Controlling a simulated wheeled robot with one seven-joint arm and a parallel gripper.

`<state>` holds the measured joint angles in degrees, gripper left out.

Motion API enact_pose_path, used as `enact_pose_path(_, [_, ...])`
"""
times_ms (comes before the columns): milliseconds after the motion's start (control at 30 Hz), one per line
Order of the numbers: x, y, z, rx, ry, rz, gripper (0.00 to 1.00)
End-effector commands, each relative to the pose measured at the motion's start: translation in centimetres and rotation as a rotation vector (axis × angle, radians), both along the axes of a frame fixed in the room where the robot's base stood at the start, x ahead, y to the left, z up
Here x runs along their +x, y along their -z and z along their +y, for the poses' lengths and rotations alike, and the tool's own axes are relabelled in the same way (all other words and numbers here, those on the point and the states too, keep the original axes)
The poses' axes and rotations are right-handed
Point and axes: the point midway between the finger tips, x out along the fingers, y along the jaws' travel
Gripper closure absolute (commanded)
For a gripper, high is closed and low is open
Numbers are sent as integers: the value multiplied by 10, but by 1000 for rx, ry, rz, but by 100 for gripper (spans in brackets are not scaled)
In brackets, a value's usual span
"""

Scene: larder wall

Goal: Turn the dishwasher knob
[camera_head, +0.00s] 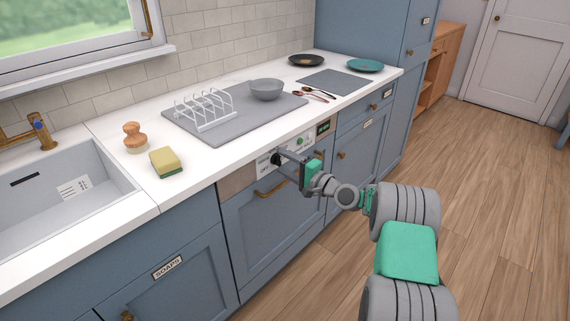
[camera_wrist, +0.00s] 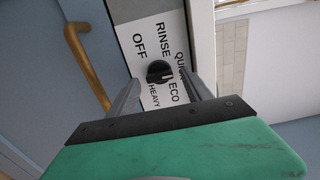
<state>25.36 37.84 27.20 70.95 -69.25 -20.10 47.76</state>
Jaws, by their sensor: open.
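The dishwasher (camera_head: 265,220) has a blue front below the white counter, with a control strip along its top. The black dishwasher knob (camera_wrist: 158,72) sits on a white label plate (camera_wrist: 136,40) in the wrist view, with the words OFF, RINSE, QUICK, ECO and HEAVY around it. The knob also shows in the head view (camera_head: 276,160). My gripper (camera_head: 287,158) is open and points at the strip. In the wrist view its two fingers stand on either side of the knob. I cannot tell whether they touch it.
A brass handle (camera_wrist: 88,65) runs beside the label plate. The counter above holds a grey mat (camera_head: 240,118) with a white rack (camera_head: 205,110) and a grey bowl (camera_head: 265,90). A sponge (camera_head: 166,160) lies near the sink (camera_head: 60,190). The wooden floor (camera_head: 490,200) at right is clear.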

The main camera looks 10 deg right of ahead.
Motion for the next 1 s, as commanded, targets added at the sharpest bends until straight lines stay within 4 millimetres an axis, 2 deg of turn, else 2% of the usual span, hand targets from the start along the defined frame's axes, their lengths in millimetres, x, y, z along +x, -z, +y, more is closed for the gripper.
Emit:
enact_pose_path(133, [-11,-1,-9,1,2,1,42])
enact_pose_path(433, [-57,0,-43,0,4,1,42])
enact_pose_path(533, [-63,0,-46,1,1,2,42])
enact_pose_path(767, [-64,0,-46,0,0,1,42])
enact_pose_path(867, [-64,-9,-37,-49,-15,4,42])
enact_pose_path(967, [-71,-35,-4,-236,-78,29,42])
enact_pose_path(1000, [-79,-47,13,-351,-115,46,42])
